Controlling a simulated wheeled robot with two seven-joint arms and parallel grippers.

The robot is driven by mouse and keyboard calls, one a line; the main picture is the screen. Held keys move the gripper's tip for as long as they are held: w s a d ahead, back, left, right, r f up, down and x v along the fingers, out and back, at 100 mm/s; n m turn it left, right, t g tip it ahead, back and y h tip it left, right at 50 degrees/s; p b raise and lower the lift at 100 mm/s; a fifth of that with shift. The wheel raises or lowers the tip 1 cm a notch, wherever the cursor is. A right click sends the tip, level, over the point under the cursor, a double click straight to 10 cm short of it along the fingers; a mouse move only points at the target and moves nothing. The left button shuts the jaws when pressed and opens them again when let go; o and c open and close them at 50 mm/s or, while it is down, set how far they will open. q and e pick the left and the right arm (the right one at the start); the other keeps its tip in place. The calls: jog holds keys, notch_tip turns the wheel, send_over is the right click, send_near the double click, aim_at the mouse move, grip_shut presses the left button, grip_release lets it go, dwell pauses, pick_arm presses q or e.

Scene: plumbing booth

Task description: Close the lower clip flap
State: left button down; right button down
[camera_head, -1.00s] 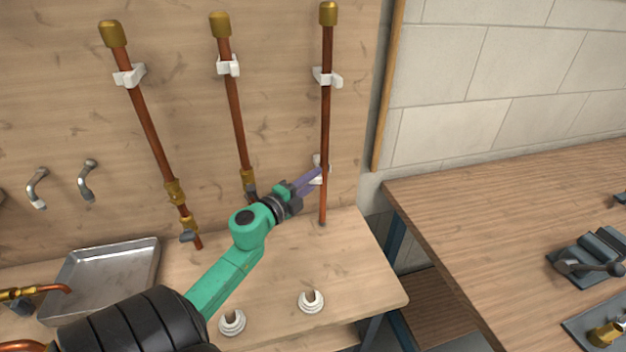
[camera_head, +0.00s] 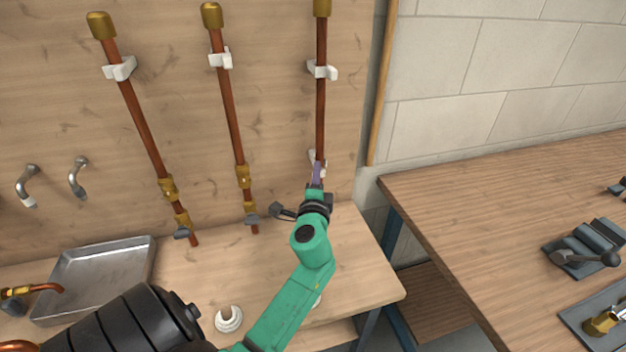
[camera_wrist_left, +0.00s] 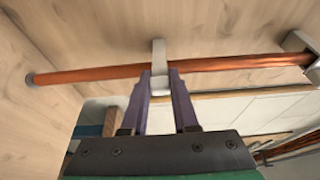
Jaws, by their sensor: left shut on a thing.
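The right-hand copper pipe (camera_head: 320,110) stands upright against the wooden board and runs sideways across the left wrist view (camera_wrist_left: 235,63). Its white lower clip (camera_wrist_left: 158,50) sits around the pipe, partly hidden behind my gripper in the head view. My left gripper (camera_head: 317,168) is at this clip, in front of the pipe. In the left wrist view its purple fingers (camera_wrist_left: 162,78) stand on both sides of the white clip flap (camera_wrist_left: 160,88) and are shut on it. I cannot tell whether the flap is latched. My right gripper is not in view.
The white upper clip (camera_head: 322,71) holds the same pipe higher up. Two other copper pipes (camera_head: 228,105) (camera_head: 140,120) stand to the left. A metal tray (camera_head: 95,275) and a white fitting (camera_head: 229,318) are on the bench. A second wooden table (camera_head: 480,210) stands at right.

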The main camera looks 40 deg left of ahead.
pick_arm(q)
jog(key=n+g+y+b, duration=0.2)
jog(key=w+n+g+y+b, duration=0.1)
jog(key=n+g+y+b, duration=0.1)
jog(key=g+b, duration=0.1)
jog(key=d+n+g+y+b, duration=0.1)
jog(key=n+g+y+b, duration=0.1)
jog(key=shift+w+f+b, duration=0.3)
jog(key=shift+w+b, duration=0.05)
jog(key=shift+w, duration=0.05)
jog(key=shift+w+r+n+g+y+b, duration=0.15)
jog(key=shift+n+g+y+b, duration=0.15)
jog(key=shift+n+g+b, duration=0.5)
jog(key=shift+w+r+n+g+y+b, duration=0.15)
jog(key=shift+n+g+y+b, duration=0.2)
jog(key=shift+g, duration=0.75)
jog(key=c, duration=0.7)
grip_release()
